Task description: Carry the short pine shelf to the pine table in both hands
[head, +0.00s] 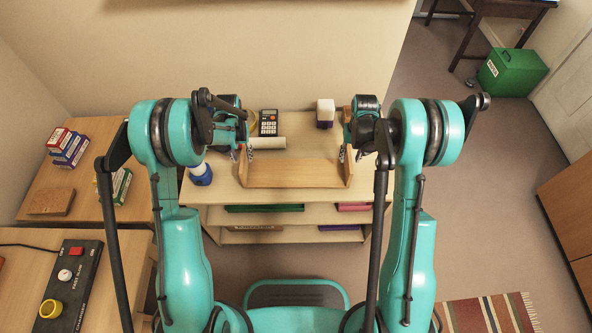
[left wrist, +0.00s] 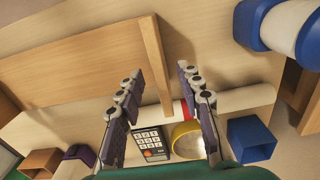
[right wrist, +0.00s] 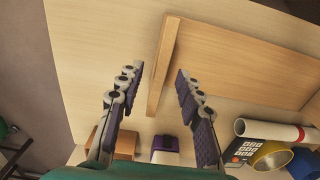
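The short pine shelf (head: 292,173), a board with an upright panel at each end, sits on top of a pale wooden shelf unit (head: 210,188). My left gripper (head: 246,150) is at its left end; in the left wrist view the open fingers (left wrist: 158,80) stand either side of the end panel (left wrist: 153,55), with gaps. My right gripper (head: 350,150) is at the right end; in the right wrist view the open fingers (right wrist: 157,78) stand either side of that end panel (right wrist: 161,75), apart from it. I cannot tell which table is the pine table.
Behind the shelf are a calculator (head: 268,122), a pale roll (head: 268,143) and a white-and-purple block (head: 325,113). A blue-and-white container (head: 201,174) stands left. A wooden table (head: 100,139) with small boxes and a desk with a control box (head: 72,285) are further left.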

